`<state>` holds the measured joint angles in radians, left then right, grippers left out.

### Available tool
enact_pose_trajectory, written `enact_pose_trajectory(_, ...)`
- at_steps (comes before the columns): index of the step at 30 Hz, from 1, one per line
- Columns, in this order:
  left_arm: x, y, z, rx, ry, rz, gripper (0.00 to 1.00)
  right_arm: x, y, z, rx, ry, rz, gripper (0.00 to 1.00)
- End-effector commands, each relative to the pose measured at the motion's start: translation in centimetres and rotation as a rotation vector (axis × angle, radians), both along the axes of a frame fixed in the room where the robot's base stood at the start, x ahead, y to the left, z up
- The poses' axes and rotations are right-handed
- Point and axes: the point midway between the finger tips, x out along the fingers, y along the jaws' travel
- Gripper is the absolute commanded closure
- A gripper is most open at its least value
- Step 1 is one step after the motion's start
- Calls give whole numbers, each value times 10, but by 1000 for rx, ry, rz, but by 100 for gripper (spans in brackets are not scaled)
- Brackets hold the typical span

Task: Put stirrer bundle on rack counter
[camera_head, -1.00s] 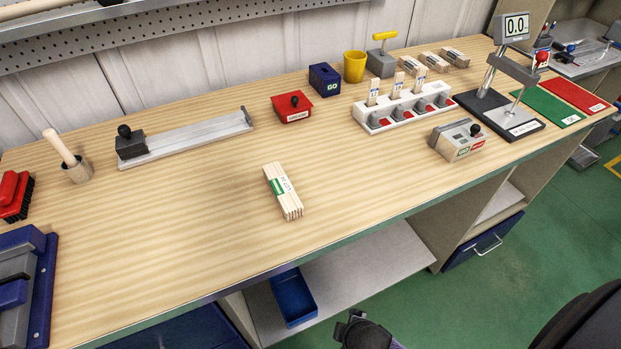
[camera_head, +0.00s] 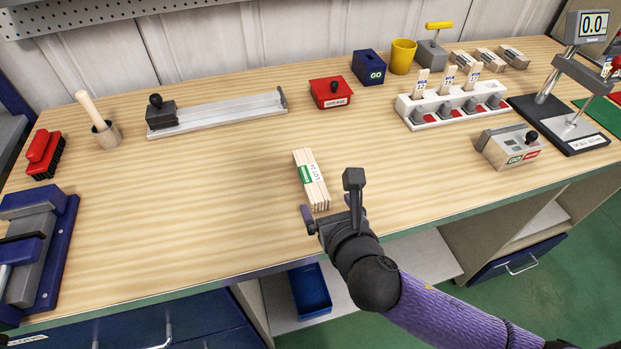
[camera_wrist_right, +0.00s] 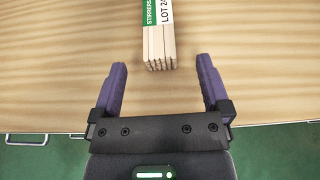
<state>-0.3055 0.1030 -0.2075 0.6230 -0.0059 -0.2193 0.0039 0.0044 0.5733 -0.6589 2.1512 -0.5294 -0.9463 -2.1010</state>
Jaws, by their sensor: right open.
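The stirrer bundle (camera_head: 312,181), a block of pale wooden sticks with a green and white label, lies on the wooden counter near its front edge. In the right wrist view the bundle (camera_wrist_right: 158,42) is ahead of the fingers, its near end roughly between the fingertip lines but beyond them. My right gripper (camera_head: 331,198) is open and empty, just in front of the bundle's near end; its spread fingers (camera_wrist_right: 162,78) show in the wrist view. Three small stick bundles (camera_head: 488,57) lie at the back right. My left gripper is out of view.
The wooden counter (camera_head: 200,200) is clear left of the bundle. A sliding jig (camera_head: 220,113), red box (camera_head: 331,92), blue GO box (camera_head: 369,68), yellow cup (camera_head: 402,56) and white slotted rack (camera_head: 452,108) stand behind. A grey button box (camera_head: 508,146) is to the right.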

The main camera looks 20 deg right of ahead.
Motion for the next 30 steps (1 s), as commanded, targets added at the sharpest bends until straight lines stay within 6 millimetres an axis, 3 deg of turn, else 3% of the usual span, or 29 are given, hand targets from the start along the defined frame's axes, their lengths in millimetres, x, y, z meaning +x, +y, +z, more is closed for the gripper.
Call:
enact_pose_trajectory(11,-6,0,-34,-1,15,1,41,59,4,-32,6,4,-4,3)
enact_pose_trajectory(19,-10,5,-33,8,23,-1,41,64,4,-31,5,4,-2,5)
enact_pose_trajectory(30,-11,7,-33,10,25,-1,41,64,4,-31,6,4,-3,83)
